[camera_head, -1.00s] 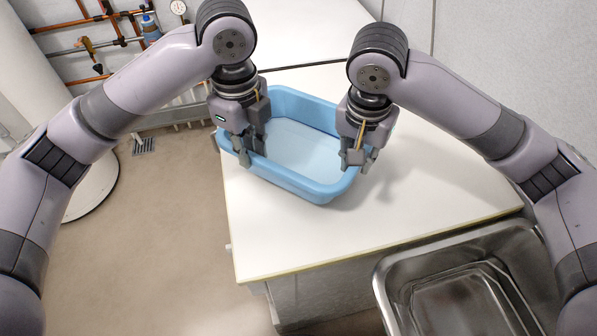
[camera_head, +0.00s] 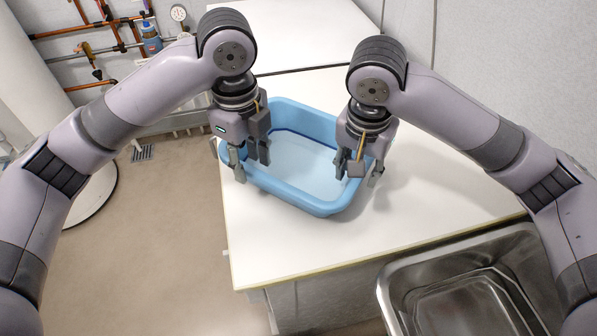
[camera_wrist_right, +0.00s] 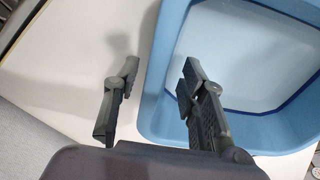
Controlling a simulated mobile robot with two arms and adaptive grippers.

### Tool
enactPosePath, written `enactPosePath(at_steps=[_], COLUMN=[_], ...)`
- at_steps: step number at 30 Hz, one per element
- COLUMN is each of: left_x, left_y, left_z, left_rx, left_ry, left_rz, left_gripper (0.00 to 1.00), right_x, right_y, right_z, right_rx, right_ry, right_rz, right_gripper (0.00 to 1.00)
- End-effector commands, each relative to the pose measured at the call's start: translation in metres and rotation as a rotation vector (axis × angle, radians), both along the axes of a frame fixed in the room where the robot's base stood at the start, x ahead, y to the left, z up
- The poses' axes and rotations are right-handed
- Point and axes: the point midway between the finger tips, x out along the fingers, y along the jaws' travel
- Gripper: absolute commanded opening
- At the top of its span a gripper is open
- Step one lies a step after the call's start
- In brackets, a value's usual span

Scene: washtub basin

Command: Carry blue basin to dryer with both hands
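The blue basin (camera_head: 310,199) sits on a white top (camera_head: 400,222), upright and empty apart from its pale floor. My left gripper (camera_head: 250,163) is open at the basin's left wall, one finger outside and one inside. My right gripper (camera_head: 357,170) is open at the right wall, its fingers also on either side. In the right wrist view, my right gripper's fingers (camera_wrist_right: 158,100) stand apart, with the basin's wall (camera_wrist_right: 160,62) between them and a gap on the outer side. I cannot tell whether any white-topped unit here is the dryer.
A metal sink (camera_head: 460,290) is at the lower right. Another white surface (camera_head: 300,30) lies behind the basin. Copper pipes (camera_head: 100,30) run along the back left wall. The floor (camera_head: 165,220) at left is clear around a drain grate (camera_head: 143,153).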

Motion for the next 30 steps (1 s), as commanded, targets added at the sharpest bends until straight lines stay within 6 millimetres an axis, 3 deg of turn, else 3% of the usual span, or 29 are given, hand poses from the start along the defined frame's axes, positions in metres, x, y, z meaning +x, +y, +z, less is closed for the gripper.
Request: enactPosePath(at_steps=[8,21,30], left_x=[0.001,0.001,0.001], left_y=[0.000,0.000,0.000], left_z=[0.014,0.097,0.119], left_rx=[-0.001,0.000,0.001], left_ry=[-0.003,-0.004,0.001], left_rz=[0.000,0.002,0.000], left_gripper=[0.36,0.36,0.36], right_x=[0.000,0.000,0.000], right_y=[0.001,0.001,0.001], right_z=[0.001,0.000,0.003], right_rx=[0.002,0.003,0.002], right_ry=[-0.001,-0.002,-0.002], right_rz=[0.000,0.000,0.000], right_gripper=[0.38,0.38,0.38])
